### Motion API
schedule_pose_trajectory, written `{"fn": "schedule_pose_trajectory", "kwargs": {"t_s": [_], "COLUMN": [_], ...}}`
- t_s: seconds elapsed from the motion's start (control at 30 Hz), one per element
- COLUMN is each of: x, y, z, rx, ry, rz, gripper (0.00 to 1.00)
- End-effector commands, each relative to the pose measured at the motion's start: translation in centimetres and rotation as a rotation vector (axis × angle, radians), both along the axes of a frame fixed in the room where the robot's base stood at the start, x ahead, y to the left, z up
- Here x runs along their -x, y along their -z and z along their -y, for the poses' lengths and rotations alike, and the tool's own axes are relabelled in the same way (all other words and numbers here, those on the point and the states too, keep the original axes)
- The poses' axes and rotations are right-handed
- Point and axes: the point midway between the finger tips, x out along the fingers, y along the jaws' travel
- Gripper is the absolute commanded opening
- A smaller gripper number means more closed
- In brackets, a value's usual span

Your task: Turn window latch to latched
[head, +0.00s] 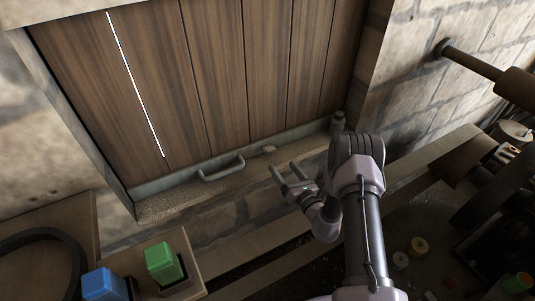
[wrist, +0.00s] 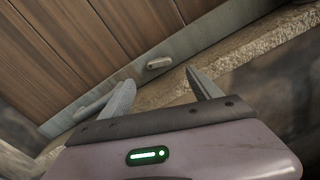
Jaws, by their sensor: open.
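The window latch is a small pale grey knob-like piece (head: 268,149) on the bottom rail of the wooden window; the wrist view shows it as a short rounded bar (wrist: 159,63). My gripper (head: 284,168) is open and empty, in front of and slightly right of the latch in the head view. In the wrist view the two fingers of my gripper (wrist: 158,78) spread either side of the latch, which shows beyond the tips, apart from them. A grey bar handle (head: 221,168) sits left of the latch, partly hidden by the left finger in the wrist view (wrist: 88,110).
A stone sill (head: 190,202) runs under the window rail. A green block (head: 163,261) and a blue block (head: 104,285) stand on a wooden shelf at lower left. A stone wall (head: 425,88) with a projecting rod is at right.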

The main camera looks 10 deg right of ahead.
Motion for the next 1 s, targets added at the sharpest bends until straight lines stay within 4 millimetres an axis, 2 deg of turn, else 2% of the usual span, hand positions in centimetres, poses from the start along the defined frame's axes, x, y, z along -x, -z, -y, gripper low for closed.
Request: {"fn": "schedule_pose_trajectory", "kwargs": {"t_s": [0.2,0.4,0.57,0.83,0.87,1.0], "x": [-5.0,-8.0,-9.1,-9.3,-9.2,-9.2], "y": [0.2,0.1,0.0,0.0,0.0,0.0], "z": [-1.7,-2.7,-3.1,-3.1,-3.1,-3.1], "rx": [0.000,0.000,-0.001,0.000,0.000,-0.001], "ry": [-0.002,-0.003,-0.002,-0.002,-0.002,-0.003], "rz": [0.003,0.001,-0.001,-0.002,-0.002,-0.001], "gripper": [0.73,0.73,0.73,0.73,0.69,0.41]}}
